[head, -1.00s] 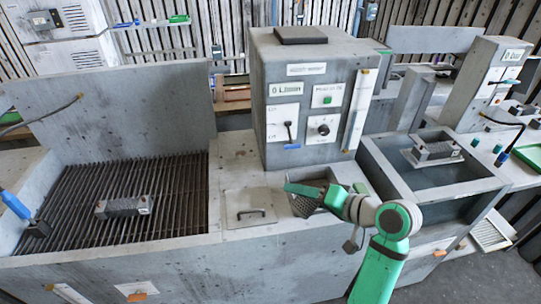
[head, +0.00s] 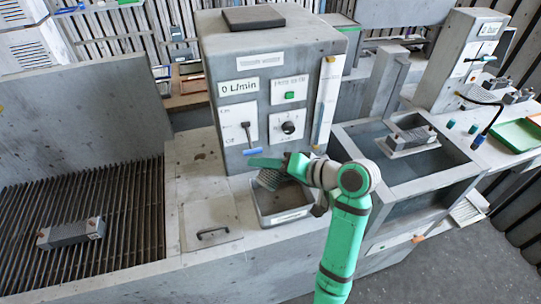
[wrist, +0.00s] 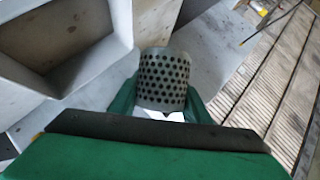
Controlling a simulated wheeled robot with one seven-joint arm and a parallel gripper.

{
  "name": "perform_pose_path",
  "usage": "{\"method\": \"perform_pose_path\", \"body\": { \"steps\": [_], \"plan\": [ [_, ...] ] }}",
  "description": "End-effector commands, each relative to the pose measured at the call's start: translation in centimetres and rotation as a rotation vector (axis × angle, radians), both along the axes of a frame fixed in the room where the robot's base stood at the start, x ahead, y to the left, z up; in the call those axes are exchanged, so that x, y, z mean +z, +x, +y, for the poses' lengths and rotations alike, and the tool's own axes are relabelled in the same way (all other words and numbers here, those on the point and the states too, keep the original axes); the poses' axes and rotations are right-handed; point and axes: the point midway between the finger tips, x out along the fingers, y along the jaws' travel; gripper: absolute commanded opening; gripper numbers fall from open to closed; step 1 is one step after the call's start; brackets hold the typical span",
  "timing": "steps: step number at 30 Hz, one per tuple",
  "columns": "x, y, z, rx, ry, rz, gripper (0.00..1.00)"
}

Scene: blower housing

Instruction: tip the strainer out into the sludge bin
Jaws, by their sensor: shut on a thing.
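My gripper (head: 268,166) is shut on the strainer (wrist: 164,80), a grey metal cylinder full of round holes. The strainer also shows in the head view (head: 270,180), just below the green fingers, by the back left of an open rectangular grey bin (head: 282,216). This bin has a pale label on its front, too small to read; it appears to be the sludge bin. I cannot tell whether the strainer is fully over its opening, or whether anything is inside the strainer. In the wrist view, part of an open box (wrist: 62,88) shows at upper left.
A control cabinet (head: 265,100) with a lever and knob stands right behind the bin. A lid with a handle (head: 212,225) lies left of it, then a slatted grate (head: 120,200) with a metal block. A water tank (head: 425,175) is at right.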

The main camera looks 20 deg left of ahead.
Motion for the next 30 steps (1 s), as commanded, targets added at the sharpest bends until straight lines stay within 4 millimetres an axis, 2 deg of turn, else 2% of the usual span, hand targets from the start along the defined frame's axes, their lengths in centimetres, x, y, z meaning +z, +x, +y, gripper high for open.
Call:
{"method": "perform_pose_path", "body": {
  "steps": [8,21,30],
  "plan": [
    [1.3,-0.5,0.0,-0.005,-0.088,-0.183,0.18],
    [4.2,-2.2,1.0,-0.002,-0.336,-0.686,0.18],
    [4.9,-2.7,1.3,0.0,-0.41,-0.838,0.18]
  ]
}}
